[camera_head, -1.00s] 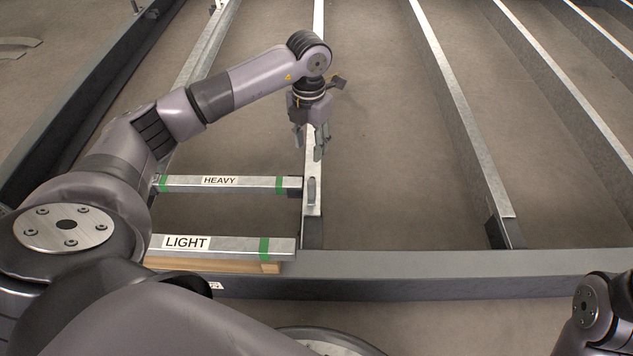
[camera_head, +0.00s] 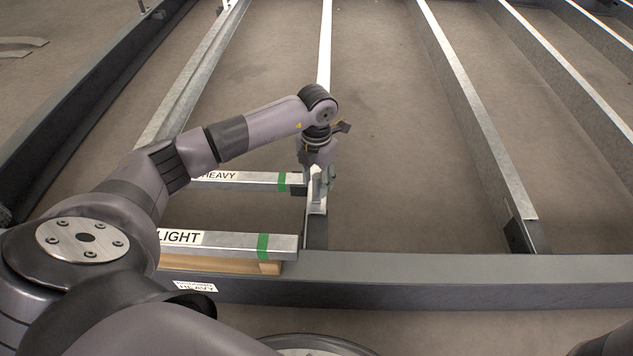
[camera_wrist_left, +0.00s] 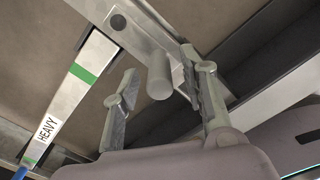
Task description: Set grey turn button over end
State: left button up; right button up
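The grey turn button (camera_wrist_left: 159,78) shows in the left wrist view as a rounded grey peg on the end of a metal rail (camera_wrist_left: 130,30). My left gripper (camera_wrist_left: 157,66) is open, with one finger on each side of the button and visible gaps between. In the head view the left gripper (camera_head: 318,182) points down over the near end of the same rail (camera_head: 315,229), and its fingers partly hide the button. My right gripper is not in view.
A bar labelled HEAVY (camera_head: 250,180) and a bar labelled LIGHT (camera_head: 228,241), both with green bands, lie to the left. A dark frame beam (camera_head: 430,280) runs across the front. More long rails (camera_head: 480,130) stand to the right, with bare floor between.

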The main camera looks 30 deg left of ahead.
pick_arm(q)
jog(key=shift+c, duration=0.5)
grip_shut()
dwell(0.4)
